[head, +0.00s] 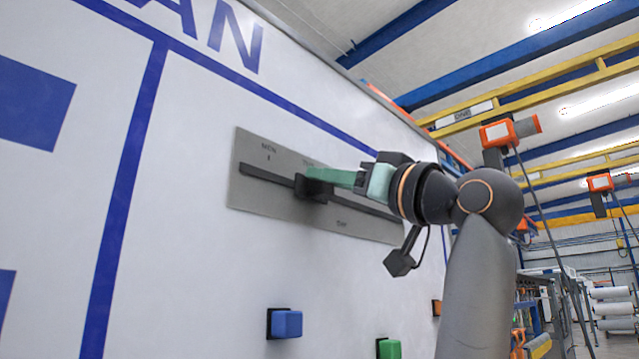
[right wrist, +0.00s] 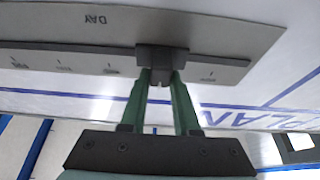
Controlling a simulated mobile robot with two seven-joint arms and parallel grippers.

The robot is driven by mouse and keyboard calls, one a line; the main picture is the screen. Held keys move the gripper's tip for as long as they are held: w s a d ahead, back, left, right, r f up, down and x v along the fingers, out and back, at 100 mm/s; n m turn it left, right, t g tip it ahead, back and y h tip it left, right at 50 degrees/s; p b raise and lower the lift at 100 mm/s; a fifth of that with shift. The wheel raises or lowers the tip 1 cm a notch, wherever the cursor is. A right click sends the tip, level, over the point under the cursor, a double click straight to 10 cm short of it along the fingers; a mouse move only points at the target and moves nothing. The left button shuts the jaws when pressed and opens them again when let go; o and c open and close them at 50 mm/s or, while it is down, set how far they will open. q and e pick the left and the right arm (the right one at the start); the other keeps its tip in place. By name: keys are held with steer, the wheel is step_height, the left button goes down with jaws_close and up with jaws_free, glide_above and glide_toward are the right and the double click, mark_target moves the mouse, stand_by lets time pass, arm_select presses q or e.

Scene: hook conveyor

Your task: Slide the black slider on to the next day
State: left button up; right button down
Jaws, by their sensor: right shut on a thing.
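The black slider (head: 316,188) sits on the dark slot of a grey plate (head: 250,205) on the white board. It stands just below the second day label, to the right of the "MON" label. My right gripper (head: 322,177) reaches in from the right with green fingers, shut on the slider. In the right wrist view, upside down, the slider (right wrist: 162,58) has its narrow tab between the two fingers (right wrist: 161,82). One mark shows on its right and several on its left. The arm hides part of the plate's right side in the head view. My left gripper is not in view.
A blue button (head: 287,324) and a green button (head: 390,349) stick out from the board below the plate. Orange units (head: 510,131) hang from a yellow overhead rail at the right.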

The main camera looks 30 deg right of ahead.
steer(key=c, duration=0.6)
jaws_free()
steer(key=shift+c, duration=0.2)
steer(key=b+v, duration=0.5)
steer(key=v, duration=0.7)
steer(key=shift+s, duration=0.3)
